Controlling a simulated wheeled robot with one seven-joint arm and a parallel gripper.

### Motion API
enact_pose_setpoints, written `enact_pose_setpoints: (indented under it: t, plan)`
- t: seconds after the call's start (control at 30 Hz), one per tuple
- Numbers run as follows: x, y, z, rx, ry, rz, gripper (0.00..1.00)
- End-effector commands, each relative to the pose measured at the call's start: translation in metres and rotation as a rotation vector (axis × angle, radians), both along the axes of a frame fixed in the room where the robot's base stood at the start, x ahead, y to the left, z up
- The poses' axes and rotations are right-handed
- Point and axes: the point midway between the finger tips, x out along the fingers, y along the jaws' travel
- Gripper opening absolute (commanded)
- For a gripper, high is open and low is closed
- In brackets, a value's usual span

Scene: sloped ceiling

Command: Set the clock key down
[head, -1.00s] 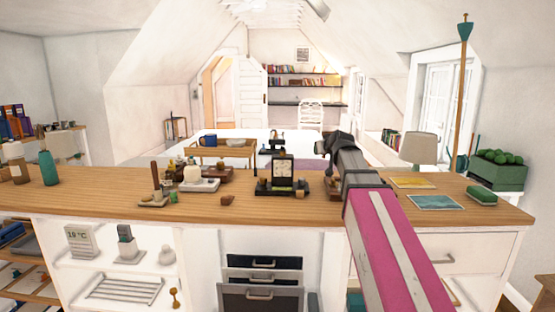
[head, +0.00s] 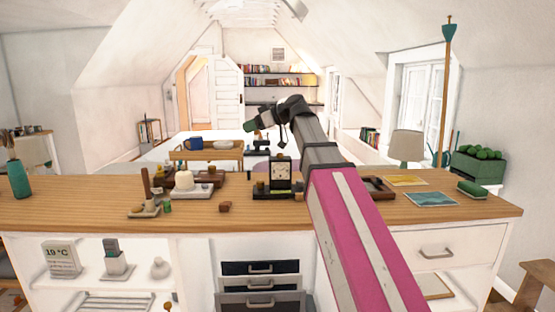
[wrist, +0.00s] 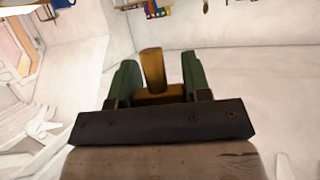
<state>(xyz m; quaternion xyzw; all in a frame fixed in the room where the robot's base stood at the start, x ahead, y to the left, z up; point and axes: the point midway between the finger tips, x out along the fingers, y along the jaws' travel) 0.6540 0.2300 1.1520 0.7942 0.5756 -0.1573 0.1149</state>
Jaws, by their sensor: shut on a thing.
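The clock key (wrist: 152,70) shows in the wrist view as a brass-brown upright cylinder on a short cross block. It is clamped between the green fingers of my gripper (head: 251,126). In the head view my gripper is raised above the far side of the wooden counter (head: 340,204), left of my arm's bend. The key cannot be made out in that view. A dark clock (head: 280,173) with a pale dial stands on the counter below and to the right of my gripper.
A tray table (head: 205,155) is behind. A yellow card (head: 407,180) and a blue card (head: 431,199) lie right.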

Motion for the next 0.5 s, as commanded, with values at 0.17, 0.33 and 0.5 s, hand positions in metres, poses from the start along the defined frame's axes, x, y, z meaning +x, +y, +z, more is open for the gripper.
enact_pose_setpoints:
  t: [0.17, 0.33, 0.5]
  plan:
    - [0.001, 0.000, 0.000, 0.000, 0.000, -0.002, 0.21]
    - [0.012, -0.012, -0.010, 0.000, 0.002, -0.005, 0.21]
    - [0.035, -0.037, -0.030, 0.000, 0.003, -0.006, 0.21]
